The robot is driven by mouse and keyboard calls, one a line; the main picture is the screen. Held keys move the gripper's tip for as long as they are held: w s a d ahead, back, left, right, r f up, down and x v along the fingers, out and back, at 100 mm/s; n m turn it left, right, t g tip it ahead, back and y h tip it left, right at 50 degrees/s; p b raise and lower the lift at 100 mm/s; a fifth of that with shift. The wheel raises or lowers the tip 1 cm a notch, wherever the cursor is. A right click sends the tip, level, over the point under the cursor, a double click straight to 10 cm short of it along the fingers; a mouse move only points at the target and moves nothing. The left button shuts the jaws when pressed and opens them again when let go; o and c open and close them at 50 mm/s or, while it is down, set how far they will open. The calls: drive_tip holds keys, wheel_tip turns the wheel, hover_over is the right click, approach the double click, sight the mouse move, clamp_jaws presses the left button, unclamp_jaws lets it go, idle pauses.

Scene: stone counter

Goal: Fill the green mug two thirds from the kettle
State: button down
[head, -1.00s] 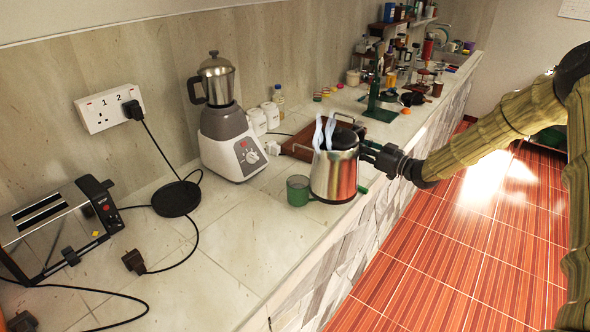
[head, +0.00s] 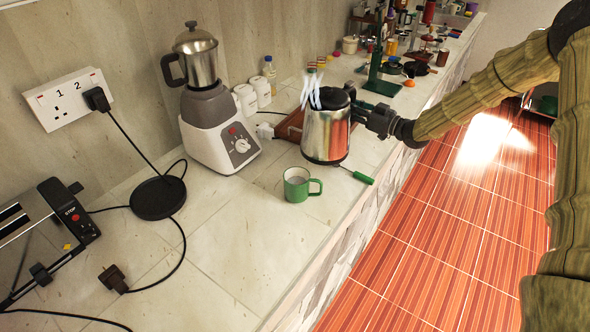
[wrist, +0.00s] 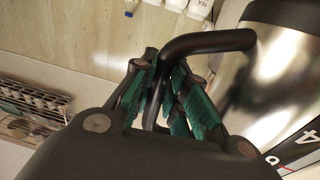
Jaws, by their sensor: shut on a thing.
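The green mug (head: 297,186) stands upright on the counter, its handle towards the right. I cannot tell how full it is. The steel kettle (head: 326,135) with a black lid is behind and to the right of the mug, apart from it in the picture and roughly upright. Pale wisps like steam rise at its top left. My gripper (head: 361,108) is at the kettle's right side, shut on its black handle. In the wrist view the green finger pads (wrist: 168,98) close around the handle (wrist: 205,42), beside the steel body (wrist: 290,75). Whether the kettle touches the counter is unclear.
A blender (head: 215,125) stands left of the kettle, with white jars (head: 255,92) behind. A black round base (head: 158,198) and toaster (head: 45,235) are further left. A green-handled tool (head: 362,177) lies near the counter edge. Counter in front of the mug is clear.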

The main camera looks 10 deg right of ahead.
drive_tip(key=shift+d+f, duration=0.2)
drive_tip(key=shift+f, duration=0.35)
drive_tip(key=shift+s+a+f, duration=0.1)
drive_tip(key=shift+s+f, duration=0.05)
drive_tip(key=shift+s, duration=0.2)
drive_tip(key=shift+s+a+f, duration=0.15)
drive_tip(key=shift+f, duration=0.1)
drive_tip(key=f, duration=0.1)
drive_tip(key=w+f, duration=0.1)
drive_tip(key=f, duration=0.1)
drive_tip(key=shift+a+f+b, duration=0.1)
drive_tip(key=shift+a+b, duration=0.05)
drive_tip(key=shift+b, duration=0.2)
drive_tip(key=shift+s+f, duration=0.2)
drive_tip(key=shift+f, duration=0.45)
